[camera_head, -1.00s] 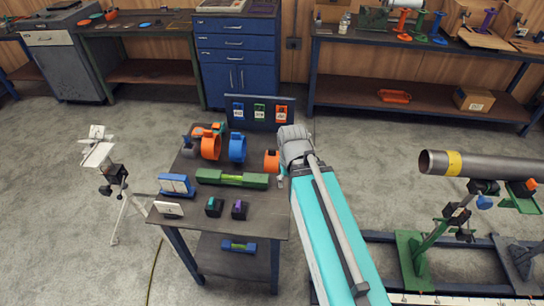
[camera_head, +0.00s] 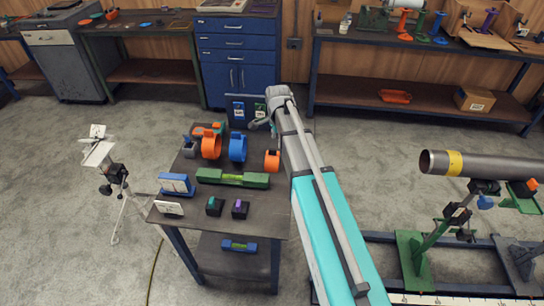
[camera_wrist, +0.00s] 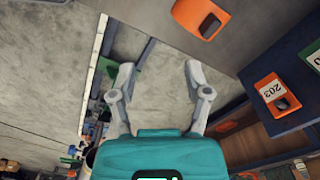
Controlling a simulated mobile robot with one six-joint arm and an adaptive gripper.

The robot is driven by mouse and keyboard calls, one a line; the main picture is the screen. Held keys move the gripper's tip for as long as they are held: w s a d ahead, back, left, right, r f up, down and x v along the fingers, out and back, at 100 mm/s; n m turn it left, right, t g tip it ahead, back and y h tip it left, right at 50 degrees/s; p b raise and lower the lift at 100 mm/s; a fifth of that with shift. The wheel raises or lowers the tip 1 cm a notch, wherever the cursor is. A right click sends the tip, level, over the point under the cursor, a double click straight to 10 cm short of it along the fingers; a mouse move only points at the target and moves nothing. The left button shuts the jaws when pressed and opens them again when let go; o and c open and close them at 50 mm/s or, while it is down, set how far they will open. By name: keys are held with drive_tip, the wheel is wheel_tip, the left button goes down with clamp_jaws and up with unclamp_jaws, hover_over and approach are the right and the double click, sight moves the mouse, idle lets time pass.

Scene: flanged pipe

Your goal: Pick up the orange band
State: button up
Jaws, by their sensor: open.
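On the small table in the head view, a large orange ring-shaped band (camera_head: 211,146) stands at the back left, beside a blue band (camera_head: 237,147). A smaller orange piece (camera_head: 272,160) stands near the table's right edge. An orange piece with a slot (camera_wrist: 201,16) shows at the top of the wrist view, apart from the fingers. I cannot tell for certain which orange piece is the band. My gripper (camera_wrist: 160,78) is open and empty, with floor visible between its fingers. In the head view, its end is near the table's back right corner, partly hidden by my arm.
A dark blue board with tags (camera_head: 238,112) stands at the table's back; an orange tag marked 203 (camera_wrist: 272,92) shows in the wrist view. A green level-like block (camera_head: 232,178) lies mid-table. A steel pipe (camera_head: 490,165) rests on stands at right.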

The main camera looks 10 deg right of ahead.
sight(272, 149)
drive_tip(key=w+m, duration=0.6)
drive_tip(key=w, duration=0.2)
drive_tip(key=shift+w, duration=0.25)
drive_tip(key=shift+f, duration=0.15)
wheel_tip(272, 149, down, 8)
drive_tip(key=b, duration=0.8)
drive_tip(key=shift+f+b, duration=0.2)
drive_tip(key=shift+b, duration=0.15)
drive_tip(key=shift+f, duration=0.15)
drive_tip(key=shift+w+f+b, duration=0.1)
drive_tip(key=shift+f+b, duration=2.4)
drive_tip(key=shift+b, duration=0.15)
clamp_jaws()
